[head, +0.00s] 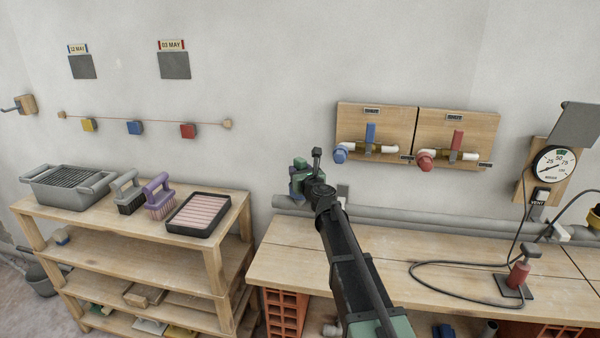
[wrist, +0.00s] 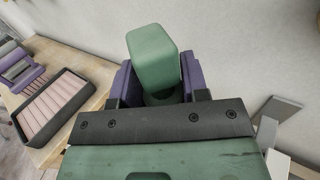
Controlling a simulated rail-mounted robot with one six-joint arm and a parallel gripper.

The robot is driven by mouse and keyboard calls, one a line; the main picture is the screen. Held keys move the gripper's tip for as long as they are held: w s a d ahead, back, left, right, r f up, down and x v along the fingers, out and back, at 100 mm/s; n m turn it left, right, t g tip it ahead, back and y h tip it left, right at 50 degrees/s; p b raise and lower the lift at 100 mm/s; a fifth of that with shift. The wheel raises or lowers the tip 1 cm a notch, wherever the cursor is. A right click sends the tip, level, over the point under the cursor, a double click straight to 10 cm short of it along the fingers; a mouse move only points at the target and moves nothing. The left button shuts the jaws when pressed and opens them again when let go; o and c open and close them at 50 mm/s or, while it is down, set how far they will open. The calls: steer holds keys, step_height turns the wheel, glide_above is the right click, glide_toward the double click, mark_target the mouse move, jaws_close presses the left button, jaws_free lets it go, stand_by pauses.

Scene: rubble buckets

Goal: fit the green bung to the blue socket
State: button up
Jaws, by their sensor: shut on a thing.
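The green bung (wrist: 152,58) is a rounded block between the purple fingers of my gripper (wrist: 158,84) in the wrist view. The gripper is shut on it. In the head view my gripper (head: 301,184) is above the back left of the workbench, and the green bung (head: 299,162) shows small at its top. The blue socket (head: 340,155) is the blue end of a white pipe on the left wooden wall panel. It lies to the right of the gripper and a little higher in the picture, apart from the bung. The wrist view does not show the socket.
A red socket (head: 425,161) sits on the right panel. A grey pipe (head: 400,222) runs along the wall behind the workbench (head: 400,258). A cable and red plunger (head: 518,275) lie at right. The left shelf (head: 130,228) holds a tray (head: 199,214), brushes and a grey basket.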

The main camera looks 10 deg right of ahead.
steer(key=shift+f, duration=0.3)
steer(key=shift+r, duration=0.1)
steer(key=o, duration=1)
steer(key=s, duration=0.3)
steer(key=s+d, duration=0.1)
steer(key=s, duration=0.3)
steer(key=s+d, duration=0.1)
steer(key=s, duration=0.2)
steer(key=shift+s, duration=0.35)
